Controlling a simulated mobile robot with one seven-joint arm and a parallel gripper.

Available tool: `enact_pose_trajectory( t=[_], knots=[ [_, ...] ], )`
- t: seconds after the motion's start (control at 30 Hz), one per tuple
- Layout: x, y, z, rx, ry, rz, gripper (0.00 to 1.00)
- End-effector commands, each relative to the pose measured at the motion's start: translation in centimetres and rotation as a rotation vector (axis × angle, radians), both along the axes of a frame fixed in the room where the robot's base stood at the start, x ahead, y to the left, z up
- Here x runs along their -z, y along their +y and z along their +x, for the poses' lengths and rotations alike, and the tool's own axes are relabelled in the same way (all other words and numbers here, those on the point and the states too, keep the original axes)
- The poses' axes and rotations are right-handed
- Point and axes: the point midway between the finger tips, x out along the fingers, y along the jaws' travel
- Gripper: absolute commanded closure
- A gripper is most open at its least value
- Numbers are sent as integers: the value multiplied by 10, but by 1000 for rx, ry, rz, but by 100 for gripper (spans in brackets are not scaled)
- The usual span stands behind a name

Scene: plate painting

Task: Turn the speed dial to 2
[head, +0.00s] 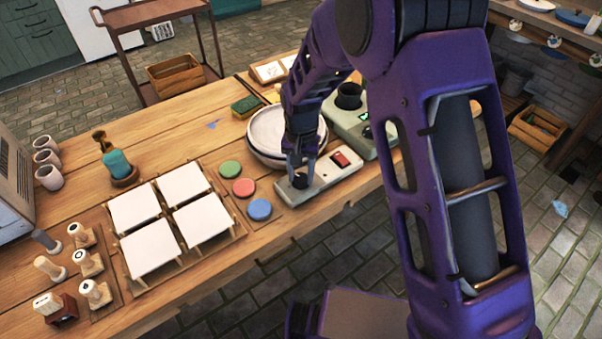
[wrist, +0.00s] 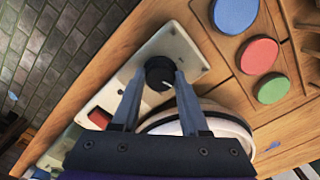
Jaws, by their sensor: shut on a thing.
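The speed dial (wrist: 160,73) is a round black knob with a light pointer mark, on a pale control box (wrist: 190,50). In the head view the dial (head: 299,181) sits at the left end of the box (head: 322,178), partly hidden by my gripper. My gripper (wrist: 160,82) is shut on the dial, one finger on each side of it. It also shows in the head view (head: 300,172), pointing down at the dial. A red rocker switch (head: 340,159) is on the same box. I cannot read any numbers around the dial.
A stack of pale bowls (head: 262,138) stands close behind the box. Green, red and blue paint discs (head: 260,209) lie to its left. A grey-green machine (head: 355,122) stands to the right. White square tiles (head: 152,248) sit on a rack further left.

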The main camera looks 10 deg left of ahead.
Motion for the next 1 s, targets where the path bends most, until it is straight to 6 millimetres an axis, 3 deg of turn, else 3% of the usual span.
enact_pose_trajectory(
  t=[0.53,0.57,0.7,1.0],
  knots=[
    [-1,0,0,23,-1,0,100],
    [-1,0,0,23,-1,0,51],
    [0,0,0,22,-1,0,26],
    [-1,0,0,22,-1,0,26]
  ],
)
